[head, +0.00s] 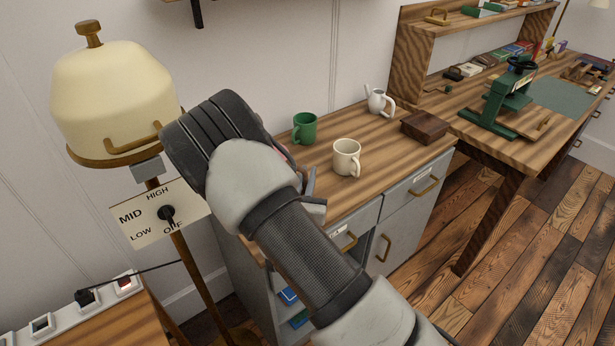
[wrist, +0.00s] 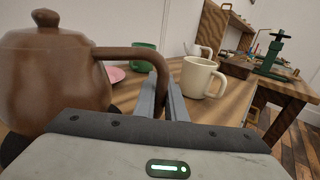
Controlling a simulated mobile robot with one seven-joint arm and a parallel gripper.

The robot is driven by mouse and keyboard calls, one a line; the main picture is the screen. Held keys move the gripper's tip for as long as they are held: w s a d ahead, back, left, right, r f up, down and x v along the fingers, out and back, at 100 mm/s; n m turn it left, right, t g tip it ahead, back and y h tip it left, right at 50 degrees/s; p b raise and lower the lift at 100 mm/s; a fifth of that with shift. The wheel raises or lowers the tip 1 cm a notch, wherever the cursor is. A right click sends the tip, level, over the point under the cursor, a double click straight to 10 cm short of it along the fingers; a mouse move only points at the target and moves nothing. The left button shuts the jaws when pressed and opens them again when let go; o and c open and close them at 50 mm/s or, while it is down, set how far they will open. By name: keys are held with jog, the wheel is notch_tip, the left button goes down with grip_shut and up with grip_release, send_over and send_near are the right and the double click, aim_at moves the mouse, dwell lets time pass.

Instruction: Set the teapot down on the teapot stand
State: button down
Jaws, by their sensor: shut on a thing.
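A brown teapot (wrist: 52,80) with a knobbed lid fills the left of the wrist view and looks roughly upright. My gripper (wrist: 167,92) is shut on the end of its handle (wrist: 132,54). In the head view my own arm hides the teapot, and only a bit of my gripper (head: 313,190) shows. A pink flat thing (wrist: 117,74) lies on the cabinet top behind the teapot, mostly hidden. I cannot tell whether it is the teapot stand, and no other stand shows clearly.
On the cabinet top (head: 318,172) stand a green mug (head: 304,129), a cream mug (head: 346,158), a small white pot (head: 377,101) and a dark wooden box (head: 425,125). The cream mug (wrist: 199,77) is close right of my fingers. A cream lamp (head: 112,95) stands left.

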jog(key=shift+r, duration=0.1)
jog(key=c, duration=1.8)
grip_release()
jog(key=shift+f, duration=0.2)
